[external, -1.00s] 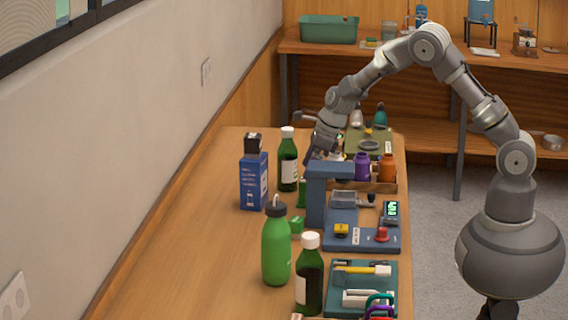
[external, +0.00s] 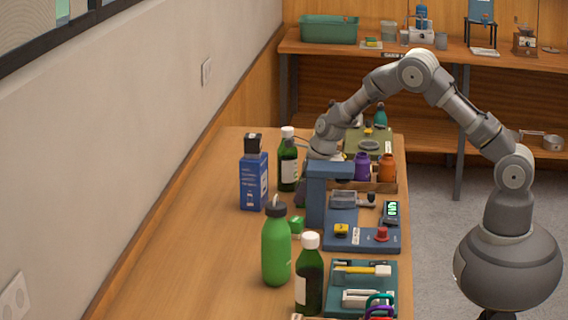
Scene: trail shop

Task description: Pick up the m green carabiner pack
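A small green pack-like item (external: 296,225) lies on the bench just left of the blue press stand; its label is too small to read, so I cannot tell whether it is the m green carabiner pack. My gripper (external: 303,193) is low over the bench, between the dark green bottle with a white cap (external: 288,162) and the blue press stand (external: 316,195). The stand hides part of it, and its fingers and anything between them are not clear.
A blue box (external: 254,180), a bright green bottle (external: 276,247) and another dark green bottle (external: 309,275) stand on the bench. A wooden tray (external: 385,187) holds purple and orange bottles. Coloured carabiners (external: 380,302) sit at the front. The bench's left side is clear.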

